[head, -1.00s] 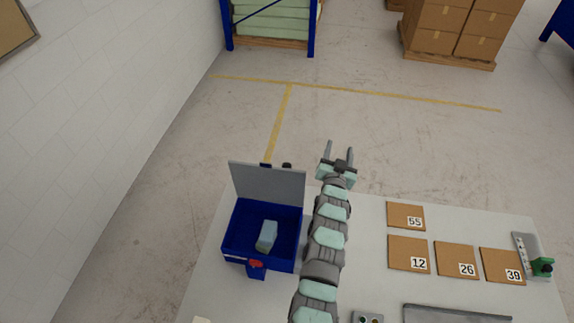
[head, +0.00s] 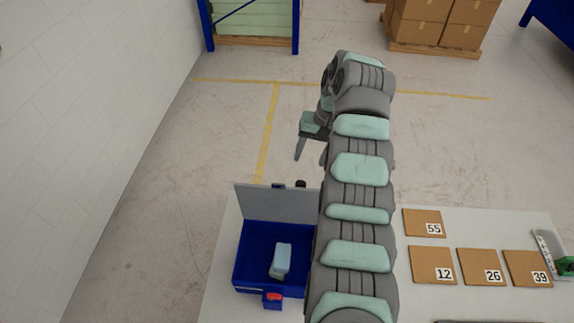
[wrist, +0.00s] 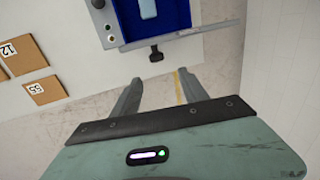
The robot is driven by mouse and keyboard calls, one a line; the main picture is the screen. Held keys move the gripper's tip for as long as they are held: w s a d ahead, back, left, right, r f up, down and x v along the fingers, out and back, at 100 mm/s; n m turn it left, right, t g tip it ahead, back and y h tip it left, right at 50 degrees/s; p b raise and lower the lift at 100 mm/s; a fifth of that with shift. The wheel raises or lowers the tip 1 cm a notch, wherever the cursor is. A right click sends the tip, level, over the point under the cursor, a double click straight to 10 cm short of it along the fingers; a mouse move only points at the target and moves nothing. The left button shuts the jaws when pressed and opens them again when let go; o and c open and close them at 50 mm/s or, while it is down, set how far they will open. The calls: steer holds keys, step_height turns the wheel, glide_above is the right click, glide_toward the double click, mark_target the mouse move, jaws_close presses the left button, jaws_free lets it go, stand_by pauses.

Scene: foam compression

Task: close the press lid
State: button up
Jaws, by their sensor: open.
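The press (head: 262,235) is a blue open-topped box on the table, with a red and blue catch (head: 273,297) on its front. Its grey lid (head: 275,203) stands up, open, at the back edge. A pale blue foam block (head: 281,260) sits inside the box; part of it also shows in the wrist view (wrist: 148,9). My gripper (head: 310,160) is open and empty, pointing down behind the lid and apart from it. In the wrist view, a black knob (wrist: 156,54) at the lid's back lies beyond my spread fingers (wrist: 158,82).
Numbered brown cardboard squares (head: 431,264) lie on the table (head: 225,285) at right, with a green device (head: 565,266) by them. My arm hides the middle of the table.

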steer(key=x, duration=0.3)
steer(key=p+x, duration=0.1)
steer(key=x, duration=0.2)
steer(key=p+x, duration=0.1)
steer(key=x, duration=0.2)
steer(key=shift+s+d+f, duration=0.15)
steer(key=shift+s+d, duration=0.1)
steer(key=shift+a+f, duration=0.15)
steer(key=shift+f, duration=0.55)
jaws_close()
stand_by(0.5)
